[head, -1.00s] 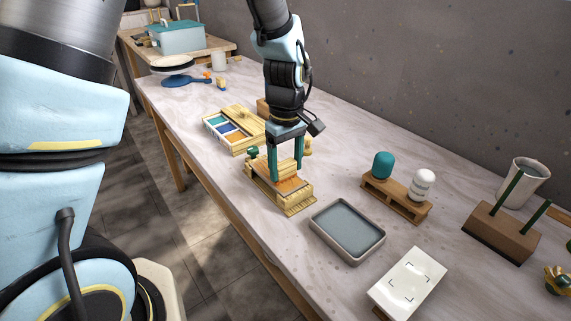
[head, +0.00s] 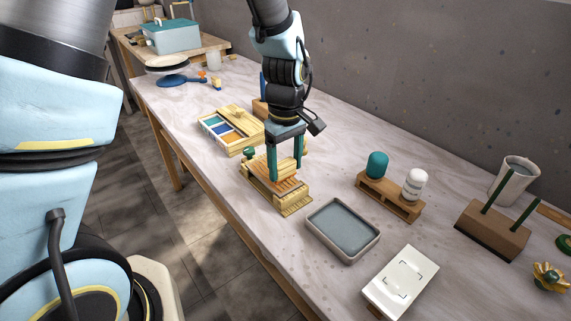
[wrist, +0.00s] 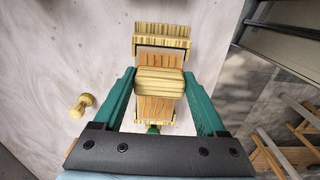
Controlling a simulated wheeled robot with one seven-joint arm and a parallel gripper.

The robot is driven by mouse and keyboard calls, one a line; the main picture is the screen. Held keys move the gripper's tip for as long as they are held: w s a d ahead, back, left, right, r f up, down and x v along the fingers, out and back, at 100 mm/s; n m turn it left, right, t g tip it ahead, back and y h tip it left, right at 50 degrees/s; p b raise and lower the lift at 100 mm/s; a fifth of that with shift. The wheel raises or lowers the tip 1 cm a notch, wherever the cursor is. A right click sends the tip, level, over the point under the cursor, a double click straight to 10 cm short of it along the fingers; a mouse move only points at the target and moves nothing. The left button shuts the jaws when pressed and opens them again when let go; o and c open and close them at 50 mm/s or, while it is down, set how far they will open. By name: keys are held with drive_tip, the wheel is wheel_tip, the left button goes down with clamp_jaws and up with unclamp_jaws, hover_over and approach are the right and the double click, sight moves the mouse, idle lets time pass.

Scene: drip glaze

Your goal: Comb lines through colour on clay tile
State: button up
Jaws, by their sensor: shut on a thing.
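My gripper (head: 285,172) is shut on a pale wooden comb block, seen between the green fingers in the wrist view (wrist: 160,82). The comb is over the tile; whether its teeth touch the surface cannot be told. The tile (head: 291,189) has an orange face marked with several wavy lines. In the wrist view the lined orange tile (wrist: 158,58) shows on both sides of the comb, which hides its middle. The tile sits in a stepped wooden holder (head: 297,208) on the table, its far end also visible in the wrist view (wrist: 162,31).
Left of the holder is a wooden box of blue, orange and white colours (head: 224,130). To the right are a grey tray (head: 343,229), a wooden stand with teal and white bottles (head: 388,199), a white marked board (head: 401,280) and a brown rack (head: 492,230). A small wooden knobbed piece (wrist: 82,105) lies beside the holder.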

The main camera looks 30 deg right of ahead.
drive_tip(key=shift+r+p, duration=2)
drive_tip(key=shift+r, duration=0.75)
